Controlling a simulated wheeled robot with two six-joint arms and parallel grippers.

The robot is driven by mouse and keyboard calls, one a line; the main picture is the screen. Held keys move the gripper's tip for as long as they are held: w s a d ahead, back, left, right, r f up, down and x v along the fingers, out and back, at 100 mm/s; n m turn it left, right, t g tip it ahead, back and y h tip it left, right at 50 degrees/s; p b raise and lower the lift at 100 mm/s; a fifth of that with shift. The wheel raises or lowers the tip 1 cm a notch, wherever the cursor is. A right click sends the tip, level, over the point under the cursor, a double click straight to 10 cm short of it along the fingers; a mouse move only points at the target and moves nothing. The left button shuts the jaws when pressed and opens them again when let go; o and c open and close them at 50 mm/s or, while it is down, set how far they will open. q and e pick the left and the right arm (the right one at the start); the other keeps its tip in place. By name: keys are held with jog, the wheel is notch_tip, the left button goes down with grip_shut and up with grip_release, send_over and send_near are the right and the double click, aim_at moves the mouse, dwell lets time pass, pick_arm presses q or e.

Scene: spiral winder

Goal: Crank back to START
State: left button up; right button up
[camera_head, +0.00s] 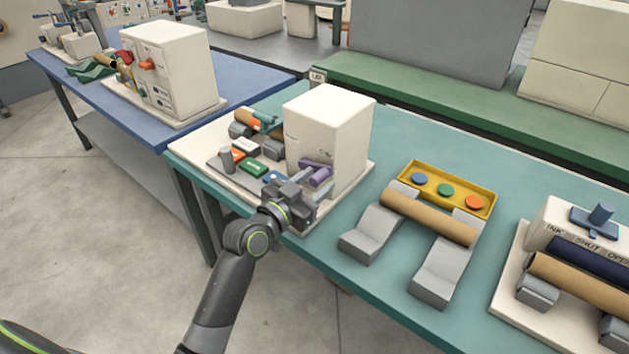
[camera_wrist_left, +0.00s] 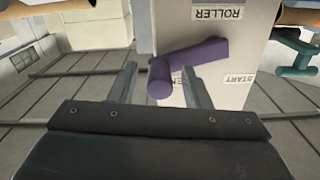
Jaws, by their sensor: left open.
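The spiral winder is a white box (camera_head: 328,130) on a pale base on the teal table. A purple crank (camera_head: 318,177) is on its front face. In the left wrist view the purple crank (camera_wrist_left: 190,62) angles from upper right down to its knob end at lower left. A START label (camera_wrist_left: 238,79) is to the right of the crank and a ROLLER label (camera_wrist_left: 218,13) is above it. My left gripper (camera_head: 310,185) is open at the crank. In the wrist view its fingers (camera_wrist_left: 160,88) stand either side of the crank's knob end, with gaps visible. My right gripper is not in view.
To the right, a brown roll (camera_head: 430,217) rests on grey supports before a yellow tray (camera_head: 486,207). An ink machine (camera_head: 580,240) stands at the far right.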

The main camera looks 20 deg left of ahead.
pick_arm(q)
jog(key=shift+w, duration=0.1)
jog(key=shift+c, duration=0.4)
grip_shut()
jog(key=shift+w+r, duration=0.1)
